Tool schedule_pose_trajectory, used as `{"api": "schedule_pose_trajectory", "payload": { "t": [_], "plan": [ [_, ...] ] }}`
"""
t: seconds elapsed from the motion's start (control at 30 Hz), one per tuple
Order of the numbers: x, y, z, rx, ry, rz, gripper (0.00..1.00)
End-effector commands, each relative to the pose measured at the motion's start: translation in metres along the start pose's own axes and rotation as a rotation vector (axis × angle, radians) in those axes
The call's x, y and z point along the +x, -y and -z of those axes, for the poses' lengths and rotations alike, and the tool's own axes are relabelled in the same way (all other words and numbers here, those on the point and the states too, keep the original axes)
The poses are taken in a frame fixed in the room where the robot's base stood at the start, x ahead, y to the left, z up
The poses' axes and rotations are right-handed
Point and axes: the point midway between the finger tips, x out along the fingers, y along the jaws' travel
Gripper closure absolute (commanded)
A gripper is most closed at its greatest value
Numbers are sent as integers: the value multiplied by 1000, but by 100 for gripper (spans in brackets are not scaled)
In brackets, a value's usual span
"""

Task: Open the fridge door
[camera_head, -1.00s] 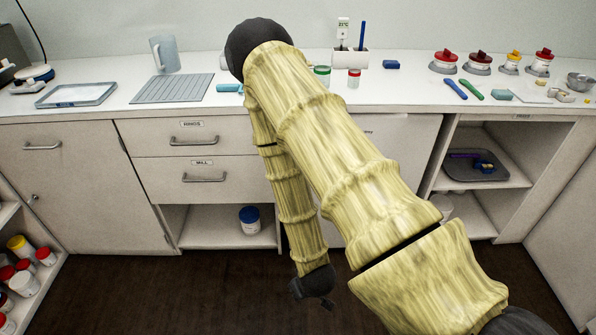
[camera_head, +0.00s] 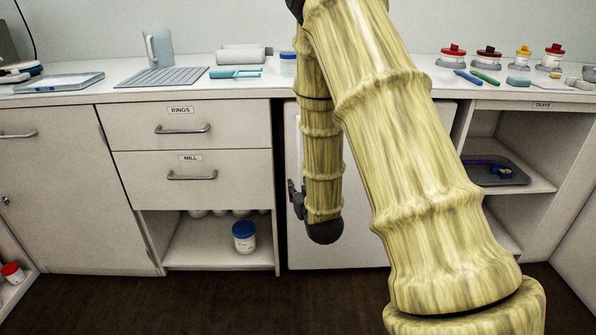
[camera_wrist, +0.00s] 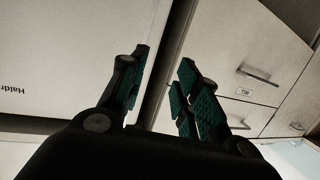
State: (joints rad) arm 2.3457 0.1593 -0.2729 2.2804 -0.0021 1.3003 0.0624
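The fridge is a plain white front (camera_head: 365,235) under the counter, right of the drawers and partly hidden behind my arm. A dark vertical gap runs along its left edge. I see no handle on it, and I cannot tell whether the door stands slightly ajar. My gripper (camera_head: 297,199) is at that left edge, partly hidden by my wrist. In the wrist view the fridge front (camera_wrist: 75,55) with dark lettering fills the left side. There my gripper (camera_wrist: 164,62) is open and empty, its green-padded fingers on either side of the gap. Contact with the door cannot be told.
An open shelf below holds a blue-lidded jar (camera_head: 244,237). An open cubby with a dark tray (camera_head: 510,178) is at right. The floor (camera_head: 190,300) in front is clear.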

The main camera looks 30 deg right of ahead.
Motion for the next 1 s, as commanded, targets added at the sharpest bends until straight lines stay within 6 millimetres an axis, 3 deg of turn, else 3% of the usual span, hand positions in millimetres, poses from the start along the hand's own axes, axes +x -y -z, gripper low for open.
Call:
{"api": "schedule_pose_trajectory", "payload": {
  "t": [0.1,0.3,0.57,1.0],
  "plan": [
    [13,-12,13,14,-97,-15,68],
    [18,-25,38,27,-192,-32,68],
    [30,-29,48,29,-216,-35,68],
    [96,-31,61,29,-216,-35,68]
  ]
}}
